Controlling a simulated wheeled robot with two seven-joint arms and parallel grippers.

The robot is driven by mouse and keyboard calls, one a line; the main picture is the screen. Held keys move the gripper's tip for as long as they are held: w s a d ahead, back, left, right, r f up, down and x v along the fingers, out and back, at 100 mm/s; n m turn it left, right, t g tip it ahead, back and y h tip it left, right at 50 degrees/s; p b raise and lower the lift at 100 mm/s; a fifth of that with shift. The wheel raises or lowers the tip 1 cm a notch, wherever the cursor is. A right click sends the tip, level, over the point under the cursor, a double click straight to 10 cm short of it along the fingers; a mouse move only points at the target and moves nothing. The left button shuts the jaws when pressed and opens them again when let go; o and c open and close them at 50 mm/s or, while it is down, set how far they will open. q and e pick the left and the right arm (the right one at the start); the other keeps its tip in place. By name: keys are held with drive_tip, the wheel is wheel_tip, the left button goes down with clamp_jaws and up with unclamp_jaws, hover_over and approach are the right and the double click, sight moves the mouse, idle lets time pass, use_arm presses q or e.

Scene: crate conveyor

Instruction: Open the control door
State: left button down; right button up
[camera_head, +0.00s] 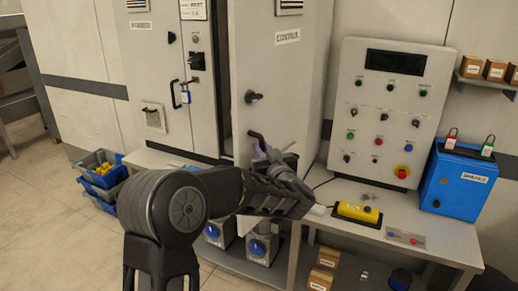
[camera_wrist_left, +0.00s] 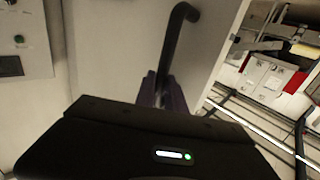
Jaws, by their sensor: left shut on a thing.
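The control door (camera_head: 262,85), a pale panel with a "CONTROL" label, stands on the cabinet in the middle of the head view. A dark gap shows along its lower left edge, so it looks ajar; how far is hard to tell. A black knob (camera_head: 253,97) sits above its black bar handle (camera_head: 255,135). My left gripper (camera_head: 263,150) is at the lower part of the door, shut on the handle. In the left wrist view the handle (camera_wrist_left: 177,42) runs down between the fingers (camera_wrist_left: 160,90). My right gripper is not in view.
Blue bins (camera_head: 103,175) stand on the floor at left.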

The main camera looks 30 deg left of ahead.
use_arm(q)
drive_tip(key=shift+w+d+r, duration=0.2)
drive_tip(key=shift+r, duration=0.15)
drive_tip(key=c, duration=1.8)
unclamp_jaws()
drive_tip(key=shift+c, duration=0.2)
drive_tip(key=o, duration=0.4)
drive_tip(key=shift+w+f, duration=0.15)
drive_tip(key=shift+f, duration=0.05)
drive_tip(key=shift+o, duration=0.2)
drive_tip(key=shift+f, duration=0.1)
drive_tip(key=b+v, duration=0.2)
drive_tip(key=v, duration=0.6)
drive_tip(key=shift+a, duration=0.1)
